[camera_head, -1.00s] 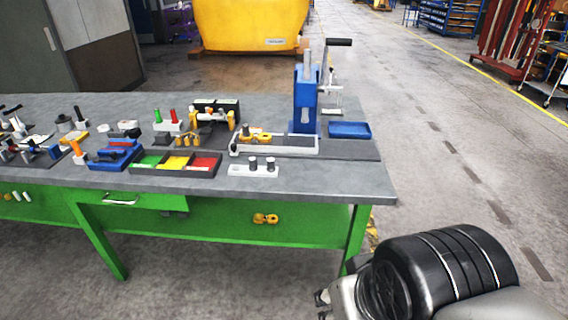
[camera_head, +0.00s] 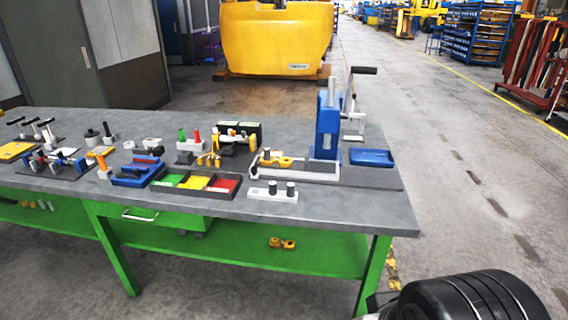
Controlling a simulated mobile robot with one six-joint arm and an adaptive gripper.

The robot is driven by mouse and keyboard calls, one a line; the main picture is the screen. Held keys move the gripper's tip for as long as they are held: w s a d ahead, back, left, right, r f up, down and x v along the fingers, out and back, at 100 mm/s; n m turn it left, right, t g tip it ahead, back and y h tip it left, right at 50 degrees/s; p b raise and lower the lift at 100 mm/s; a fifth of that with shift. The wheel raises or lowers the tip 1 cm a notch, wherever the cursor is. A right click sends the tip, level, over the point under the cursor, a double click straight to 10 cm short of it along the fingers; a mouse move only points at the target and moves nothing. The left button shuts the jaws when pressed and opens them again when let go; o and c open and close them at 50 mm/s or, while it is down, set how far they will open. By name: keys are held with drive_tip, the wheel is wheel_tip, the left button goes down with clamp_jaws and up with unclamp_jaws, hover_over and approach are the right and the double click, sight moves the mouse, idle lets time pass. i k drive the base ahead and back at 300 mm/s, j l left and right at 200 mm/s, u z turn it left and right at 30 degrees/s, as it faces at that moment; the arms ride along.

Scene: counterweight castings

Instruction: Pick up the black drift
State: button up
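No single piece is clearly the black drift at this size. A small dark upright piece (camera_head: 108,134) stands toward the left of the grey bench top (camera_head: 345,205). Two dark, short cylinders (camera_head: 273,187) stand on a pale block (camera_head: 262,195) near the front edge. A green-handled piece (camera_head: 182,135) and a red-handled piece (camera_head: 196,138) stand in a pale holder (camera_head: 189,146). My dark, rounded arm link shows at the lower right, in front of the bench's right end. My gripper is not seen.
A blue press (camera_head: 326,130) with a lever stands at the right of the bench, beside a blue tray (camera_head: 371,157). A tray with green, yellow and red sections (camera_head: 222,186) lies mid-bench. A yellow machine (camera_head: 275,40) stands behind. The right aisle floor is open.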

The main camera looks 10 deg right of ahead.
sight(267, 150)
drive_tip(key=i+j+u, duration=0.2)
drive_tip(key=i, duration=0.5)
drive_tip(key=i+j+u, duration=0.15)
drive_tip(key=i, duration=0.5)
drive_tip(key=i+j+u, duration=0.2)
drive_tip(key=i, duration=0.5)
